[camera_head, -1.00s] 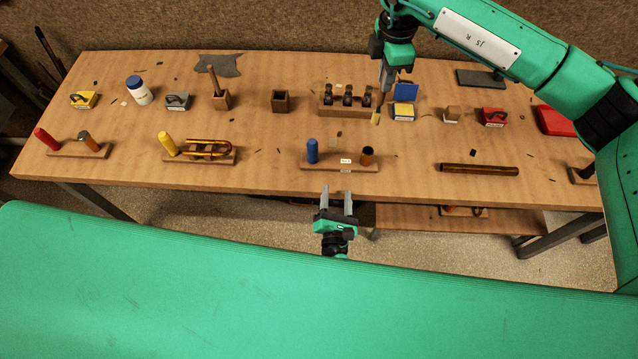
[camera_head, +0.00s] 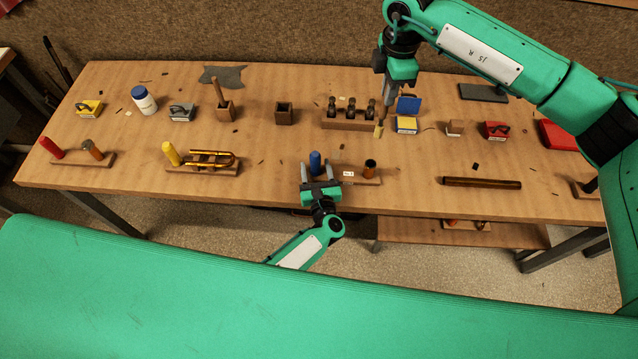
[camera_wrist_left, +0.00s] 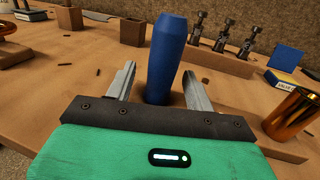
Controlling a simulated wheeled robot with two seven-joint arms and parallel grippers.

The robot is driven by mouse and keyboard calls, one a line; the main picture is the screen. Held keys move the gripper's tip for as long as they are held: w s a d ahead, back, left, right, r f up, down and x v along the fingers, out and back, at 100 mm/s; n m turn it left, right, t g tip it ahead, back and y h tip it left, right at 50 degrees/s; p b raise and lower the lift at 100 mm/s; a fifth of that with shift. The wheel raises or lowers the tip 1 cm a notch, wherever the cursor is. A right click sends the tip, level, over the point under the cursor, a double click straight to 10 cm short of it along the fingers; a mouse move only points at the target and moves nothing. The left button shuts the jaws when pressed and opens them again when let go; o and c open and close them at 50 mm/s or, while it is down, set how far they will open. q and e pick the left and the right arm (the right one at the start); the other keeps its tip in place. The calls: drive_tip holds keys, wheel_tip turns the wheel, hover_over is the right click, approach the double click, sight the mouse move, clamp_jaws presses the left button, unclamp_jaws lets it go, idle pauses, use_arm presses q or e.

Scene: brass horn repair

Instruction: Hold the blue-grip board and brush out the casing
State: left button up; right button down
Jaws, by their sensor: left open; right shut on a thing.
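The blue grip (camera_head: 315,163) stands upright on the left part of a wooden board (camera_head: 360,181) near the table's front edge. A short open-topped brass casing (camera_head: 370,168) stands on the board's right part. My left gripper (camera_head: 318,172) is open, with its fingers on either side of the blue grip. In the left wrist view the blue grip (camera_wrist_left: 166,55) rises between the open fingers, with visible gaps. The casing (camera_wrist_left: 291,113) is to its right. My right gripper (camera_head: 387,90) is shut on a thin brush (camera_head: 379,130), bristles down, above the table behind the board.
Behind the board are a rack of dark valves (camera_head: 350,118) and a yellow-and-blue box (camera_head: 406,124). A yellow-grip board (camera_head: 203,171) stands left and a brown tube (camera_head: 482,182) lies right. An empty wooden cup (camera_head: 284,113) stands further back.

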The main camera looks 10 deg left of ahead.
use_arm(q)
drive_tip(key=shift+x, duration=1.45)
